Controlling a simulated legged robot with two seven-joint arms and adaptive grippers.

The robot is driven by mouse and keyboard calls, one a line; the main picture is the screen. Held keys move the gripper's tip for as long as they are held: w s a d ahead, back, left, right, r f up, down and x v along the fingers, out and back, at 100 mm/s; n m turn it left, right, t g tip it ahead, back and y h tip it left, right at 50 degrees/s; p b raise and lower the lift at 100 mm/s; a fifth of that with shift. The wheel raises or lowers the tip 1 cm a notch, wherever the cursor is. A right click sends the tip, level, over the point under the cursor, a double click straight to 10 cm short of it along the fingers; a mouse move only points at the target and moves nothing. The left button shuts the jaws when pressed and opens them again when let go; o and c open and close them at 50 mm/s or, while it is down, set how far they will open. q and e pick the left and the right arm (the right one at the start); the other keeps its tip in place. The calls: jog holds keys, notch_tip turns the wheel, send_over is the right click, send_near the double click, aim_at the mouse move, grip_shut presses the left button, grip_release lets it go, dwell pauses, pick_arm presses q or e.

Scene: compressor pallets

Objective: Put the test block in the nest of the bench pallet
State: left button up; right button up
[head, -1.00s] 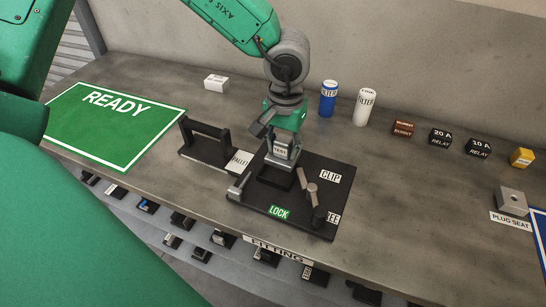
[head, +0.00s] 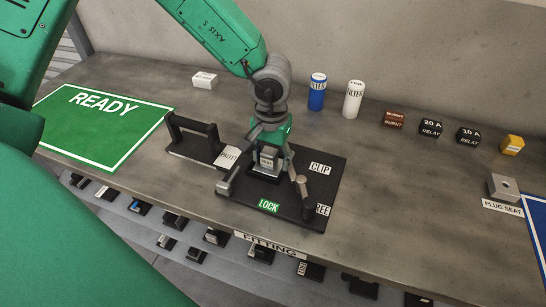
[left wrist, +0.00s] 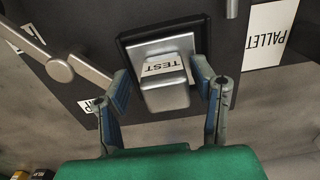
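The test block (head: 267,160) is a silver block with a white TEST label. It sits within the black square nest (head: 257,178) on the dark bench pallet (head: 325,187). In the left wrist view the test block (left wrist: 166,94) stands between the fingers, inside the raised black rim of the nest (left wrist: 206,38). My left gripper (head: 265,158) is over the nest; in the left wrist view its fingers (left wrist: 160,75) are spread, with a gap on each side of the block. Whether the block is fully down is hard to tell. My right gripper is not in view.
A lever (head: 301,187) with a knob stands at the pallet's right, near the LOCK label (head: 268,207). A black handle (head: 192,132) stands left. Blue (head: 317,92) and white (head: 353,99) filters stand behind. The green READY mat (head: 100,125) is clear.

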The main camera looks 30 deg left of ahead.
aim_at(271, 151)
pick_arm(q)
jog(key=shift+a, duration=0.25)
jog(key=shift+a+r, duration=0.15)
jog(key=shift+a, duration=0.05)
jog(key=r+p, duration=0.1)
jog(key=r, duration=0.6)
jog(key=r+p, duration=0.1)
jog(key=r, duration=0.2)
jog(key=shift+d+r+p, duration=0.35)
jog(key=shift+r, duration=0.3)
jog(key=shift+a+r, duration=0.15)
jog(key=shift+a, duration=0.2)
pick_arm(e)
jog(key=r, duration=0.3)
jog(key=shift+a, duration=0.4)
